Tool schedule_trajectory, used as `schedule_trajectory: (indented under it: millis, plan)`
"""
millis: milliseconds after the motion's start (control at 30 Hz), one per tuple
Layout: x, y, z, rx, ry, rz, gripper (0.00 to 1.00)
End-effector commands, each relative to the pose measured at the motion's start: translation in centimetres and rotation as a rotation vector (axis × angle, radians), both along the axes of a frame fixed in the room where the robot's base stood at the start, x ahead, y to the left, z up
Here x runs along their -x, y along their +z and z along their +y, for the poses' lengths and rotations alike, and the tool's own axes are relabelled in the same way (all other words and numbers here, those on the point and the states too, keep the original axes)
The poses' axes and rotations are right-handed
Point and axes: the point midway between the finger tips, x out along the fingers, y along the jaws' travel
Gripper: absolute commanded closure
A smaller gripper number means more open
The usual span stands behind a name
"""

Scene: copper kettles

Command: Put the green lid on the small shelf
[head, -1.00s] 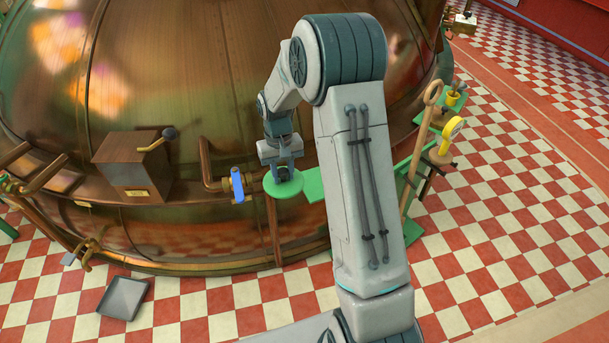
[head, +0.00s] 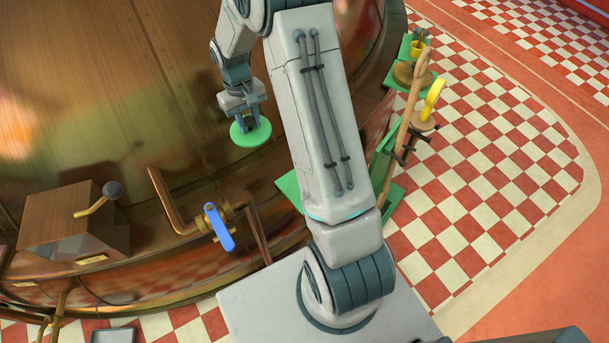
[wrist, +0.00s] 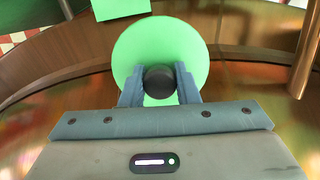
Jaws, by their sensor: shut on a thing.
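My gripper (head: 249,122) is shut on the dark knob (wrist: 159,80) of the green lid. The round green lid (head: 252,136) hangs level below the fingers, in front of the copper kettle's wall, clear of any support that I can see. It fills the upper middle of the wrist view (wrist: 190,45). A small flat green shelf (head: 289,188) shows below and right of the lid in the head view, partly hidden by my arm. A green flat surface, likely this shelf, shows at the top of the wrist view (wrist: 120,8).
A blue-handled valve (head: 219,228) and copper pipe stand out from the kettle (head: 90,90) below the lid.

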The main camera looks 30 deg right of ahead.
Motion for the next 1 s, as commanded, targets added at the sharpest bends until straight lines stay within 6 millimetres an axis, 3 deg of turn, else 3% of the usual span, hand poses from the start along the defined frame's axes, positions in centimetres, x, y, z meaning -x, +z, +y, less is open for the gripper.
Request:
schedule_trajectory:
  millis: [200, 500, 800, 1000]
  plan:
    - [2.3, -2.0, -6.5, 0.005, 0.339, -0.017, 1.0]
    - [6.9, -4.5, -13.8, 0.007, 0.911, -0.02, 1.0]
    - [12.2, -6.6, -18.7, 0.004, 1.499, -0.006, 1.0]
    - [15.2, -7.5, -20.3, 0.004, 1.828, 0.003, 1.0]
